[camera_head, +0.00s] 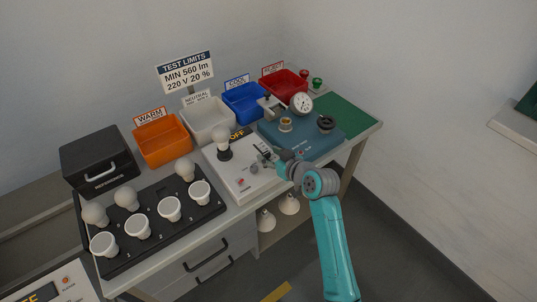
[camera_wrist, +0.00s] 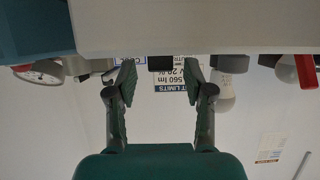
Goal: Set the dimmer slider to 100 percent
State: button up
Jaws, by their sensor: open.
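The white test unit (camera_head: 233,171) lies on the bench with a display reading OFF (camera_head: 237,134). A white bulb (camera_head: 221,139) stands upright in its dark socket. A small grey knob (camera_head: 254,168) and a red button (camera_head: 241,182) sit on its top. My gripper (camera_head: 270,160) is at the unit's right side, over or beside a dark slotted part (camera_head: 265,154) that may be the dimmer slider; my fingers partly hide it. In the wrist view, which is upside down, my gripper (camera_wrist: 160,88) is open with nothing between the fingers. The slider's setting cannot be read.
A blue-teal station (camera_head: 330,140) with a round gauge (camera_head: 301,104) stands close on the right. A black tray (camera_head: 128,257) with bulbs and white cups is on the left. Orange (camera_head: 160,141), white, blue and red bins line the back. The green mat (camera_head: 345,115) is clear.

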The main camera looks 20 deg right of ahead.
aim_at(263, 149)
jog(key=shift+w+a+f, duration=0.2)
jog(key=shift+w+f, duration=0.05)
jog(key=shift+w, duration=0.25)
grip_shut()
jog(key=w, duration=0.1)
jog(key=w+a, duration=0.1)
jog(key=w, duration=0.1)
jog(key=shift+w, duration=0.15)
grip_release()
jog(key=v, duration=1.2)
